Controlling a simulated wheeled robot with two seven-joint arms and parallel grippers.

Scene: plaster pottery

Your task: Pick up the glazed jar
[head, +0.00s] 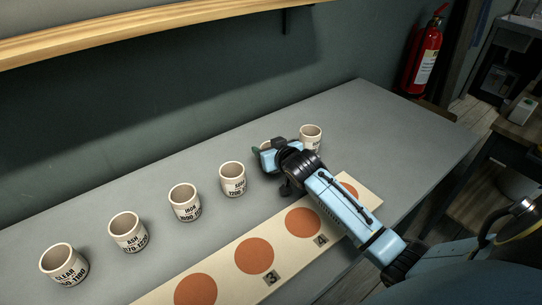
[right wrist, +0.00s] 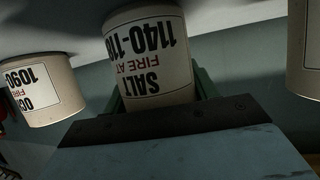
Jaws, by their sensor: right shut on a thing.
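My right gripper (head: 266,152) is shut on a pale jar (head: 267,144) in the back row on the grey table. In the right wrist view this jar (right wrist: 150,62) appears upside down between the green fingers, with a label reading SALT, 1140 and FIRE AT. In the head view my wrist hides most of it. I cannot tell whether it touches the table. The other similar jars are a far-right jar (head: 311,138), and, going left, jars (head: 232,178), (head: 184,202), (head: 127,232) and one labelled CLEAR (head: 64,264). My left gripper is out of view.
A cream strip (head: 228,272) with orange discs and numbers 3 and 4 lies along the table's front; my right arm crosses its right end. A wooden shelf (head: 150,30) runs above. Neighbouring jars stand close on both sides of the gripper. The table's (head: 400,135) right end is clear.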

